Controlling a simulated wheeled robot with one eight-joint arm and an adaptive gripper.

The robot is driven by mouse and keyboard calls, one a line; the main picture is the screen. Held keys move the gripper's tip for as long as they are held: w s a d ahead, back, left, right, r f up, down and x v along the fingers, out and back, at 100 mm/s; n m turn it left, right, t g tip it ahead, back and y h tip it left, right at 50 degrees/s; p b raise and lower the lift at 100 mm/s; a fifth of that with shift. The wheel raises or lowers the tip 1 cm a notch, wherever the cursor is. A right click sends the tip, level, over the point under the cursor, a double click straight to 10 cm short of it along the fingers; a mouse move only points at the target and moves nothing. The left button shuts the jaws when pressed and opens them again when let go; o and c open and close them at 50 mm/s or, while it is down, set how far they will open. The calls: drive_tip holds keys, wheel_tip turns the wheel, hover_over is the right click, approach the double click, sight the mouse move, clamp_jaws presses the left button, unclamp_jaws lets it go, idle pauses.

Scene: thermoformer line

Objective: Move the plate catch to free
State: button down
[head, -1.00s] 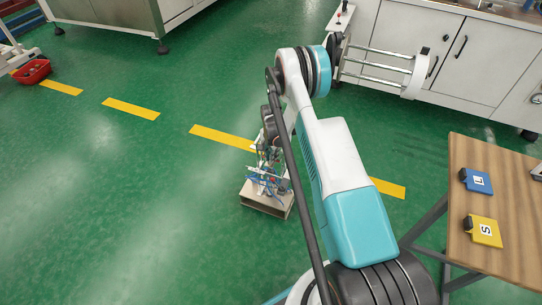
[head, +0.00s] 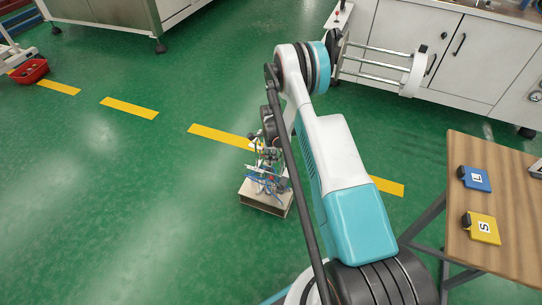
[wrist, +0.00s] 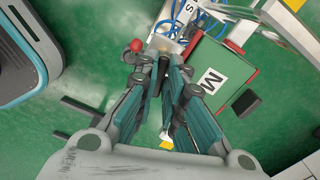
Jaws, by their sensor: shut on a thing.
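My gripper (wrist: 162,65) reaches into a fixture in the wrist view, its jaws closed in on a small metal part at their tips. I take this for the plate catch; it is largely hidden between the fingers. A red ball knob (wrist: 137,45) shows just left of the fingertips. A green plate with a red edge and a white "M" label (wrist: 210,74) lies just right of the fingers. In the head view the fixture (head: 264,200), with its beige base and blue hoses, stands low beside my arm, which hides part of it and most of the gripper.
A wooden table (head: 505,255) at the right holds a blue "L" plate (head: 476,178) and a yellow "S" plate (head: 482,228). White cabinets (head: 465,55) stand at the back right. A red bin (head: 30,70) is far left. Green floor left of the fixture is clear.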

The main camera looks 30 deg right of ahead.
drive_tip(key=shift+s+a+m, duration=0.1)
drive_tip(key=shift+m, duration=1.4)
drive_tip(key=c, duration=2)
unclamp_jaws()
drive_tip(key=shift+o, duration=0.2)
wheel_tip(320, 180, up, 12)
